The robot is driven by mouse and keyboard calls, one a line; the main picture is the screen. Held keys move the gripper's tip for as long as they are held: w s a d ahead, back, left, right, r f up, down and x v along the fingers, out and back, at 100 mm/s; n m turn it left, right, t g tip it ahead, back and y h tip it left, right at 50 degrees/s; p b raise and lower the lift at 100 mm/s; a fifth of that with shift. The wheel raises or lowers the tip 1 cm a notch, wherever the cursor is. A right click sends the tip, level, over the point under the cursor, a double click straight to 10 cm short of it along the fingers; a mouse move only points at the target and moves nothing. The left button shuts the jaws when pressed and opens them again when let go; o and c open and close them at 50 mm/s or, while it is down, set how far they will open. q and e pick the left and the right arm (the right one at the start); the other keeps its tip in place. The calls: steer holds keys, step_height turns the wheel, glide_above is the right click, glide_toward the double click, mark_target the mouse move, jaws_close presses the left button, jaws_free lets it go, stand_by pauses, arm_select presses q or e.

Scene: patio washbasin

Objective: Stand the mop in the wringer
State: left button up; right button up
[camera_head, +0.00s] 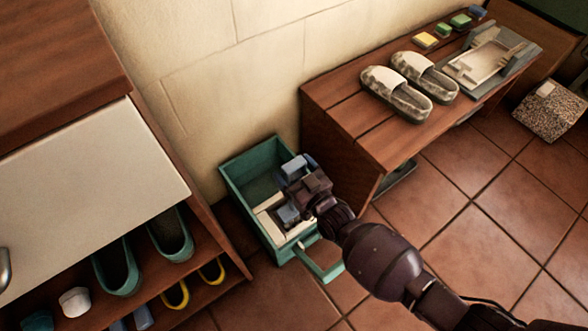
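A green open-topped bin (234,183) stands on the floor between the shelf unit and the bench, with a loop handle at its front. White parts (268,203) show inside it; I cannot tell whether they are the wringer. I cannot make out a mop. My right gripper (284,190) is over the bin, its two blue-grey fingertips spread apart. The gripper and wrist hide part of the bin's inside. My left gripper is not in view.
A wooden bench (345,107) holds slippers (396,94), sponges and a grey-white tray (485,63). The shelf unit (178,290) at left holds green and yellow-rimmed footwear. A speckled box (548,112) sits at far right. Tiled floor (478,235) is clear at right.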

steer(key=shift+o, duration=0.8)
steer(key=shift+f, duration=0.1)
steer(key=shift+s+d, duration=0.35)
steer(key=shift+s, duration=0.1)
arm_select(q)
steer(key=p, duration=0.1)
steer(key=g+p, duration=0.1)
steer(key=p, duration=0.1)
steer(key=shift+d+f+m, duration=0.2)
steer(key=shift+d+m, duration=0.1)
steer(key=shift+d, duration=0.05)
arm_select(e)
steer(key=v, duration=0.9)
steer(key=shift+s+d, duration=0.2)
steer(key=shift+s, duration=0.1)
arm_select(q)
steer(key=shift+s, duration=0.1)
